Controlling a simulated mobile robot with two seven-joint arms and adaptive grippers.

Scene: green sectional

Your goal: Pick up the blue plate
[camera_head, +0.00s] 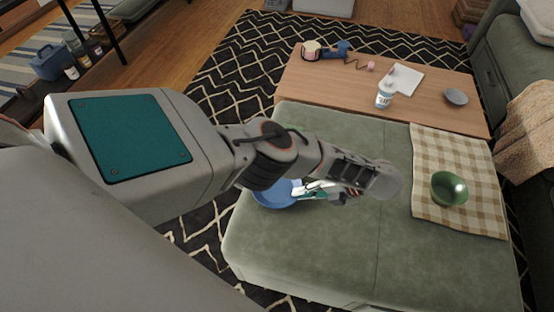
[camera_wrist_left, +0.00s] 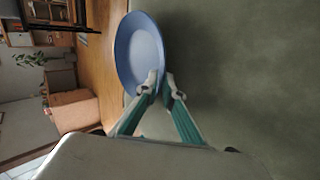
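The blue plate (camera_head: 272,195) is at the left edge of the green-grey ottoman in the head view. It also shows in the left wrist view (camera_wrist_left: 138,50), face partly towards the camera. My left gripper (camera_head: 310,190) is at the plate's right side. In the left wrist view its fingertips (camera_wrist_left: 162,88) are drawn close together at the plate's rim. One tip overlaps the plate's face and the other is just outside the rim, so the gripper looks shut on the rim. Whether the plate is clear of the cushion is hard to tell. My right gripper is not in view.
A green bowl (camera_head: 449,188) sits on a checked cloth (camera_head: 425,150) at the ottoman's right. Behind is a wooden table (camera_head: 330,92) with a white bottle (camera_head: 385,95), paper and a grey bowl (camera_head: 455,97). The ottoman's middle front (camera_head: 310,250) is clear.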

